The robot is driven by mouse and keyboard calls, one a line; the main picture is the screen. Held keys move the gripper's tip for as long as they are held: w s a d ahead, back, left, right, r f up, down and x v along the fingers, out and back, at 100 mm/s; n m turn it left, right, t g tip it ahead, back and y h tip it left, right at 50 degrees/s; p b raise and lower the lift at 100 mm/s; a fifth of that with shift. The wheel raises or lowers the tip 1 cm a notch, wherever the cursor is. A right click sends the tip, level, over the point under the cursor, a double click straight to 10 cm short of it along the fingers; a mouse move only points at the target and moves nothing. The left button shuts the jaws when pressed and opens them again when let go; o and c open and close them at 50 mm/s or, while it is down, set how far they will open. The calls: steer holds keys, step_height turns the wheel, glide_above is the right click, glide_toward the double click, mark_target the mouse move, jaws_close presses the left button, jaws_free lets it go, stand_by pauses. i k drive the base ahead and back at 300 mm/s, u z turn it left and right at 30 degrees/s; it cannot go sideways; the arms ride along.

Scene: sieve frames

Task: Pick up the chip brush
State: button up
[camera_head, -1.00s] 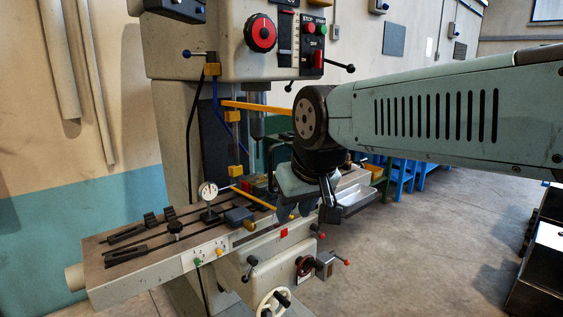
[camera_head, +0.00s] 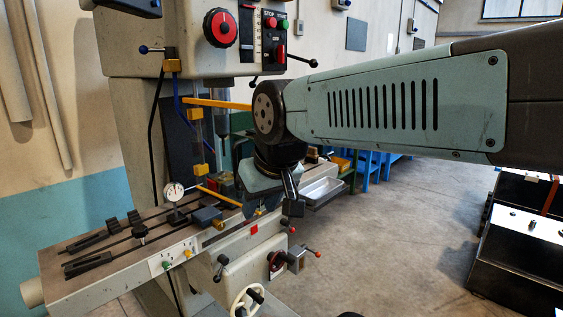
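I cannot make out a chip brush with certainty. A thin yellow rod (camera_head: 219,197) lies slantwise above the milling machine's table (camera_head: 105,238), beside the dial gauge (camera_head: 174,191); whether it is a brush handle is unclear. My gripper (camera_head: 272,206) points down over the right end of the machine table, to the right of the rod. Its fingers are dark and small, partly lost against the machine, and I cannot tell whether they are open or hold anything.
Dark clamps (camera_head: 88,265) and a blue-grey block (camera_head: 207,216) sit on the machine table. A metal tray (camera_head: 322,191) is behind my gripper. A handwheel (camera_head: 250,300) and levers project at the front. A dark open box (camera_head: 520,240) stands at right; the floor between is clear.

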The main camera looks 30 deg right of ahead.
mark_target(312, 157)
steer(key=z, duration=0.15)
steer(key=k, duration=0.5)
steer(key=z, duration=1.6)
steer(key=i, duration=2.6)
steer(key=u, duration=0.9)
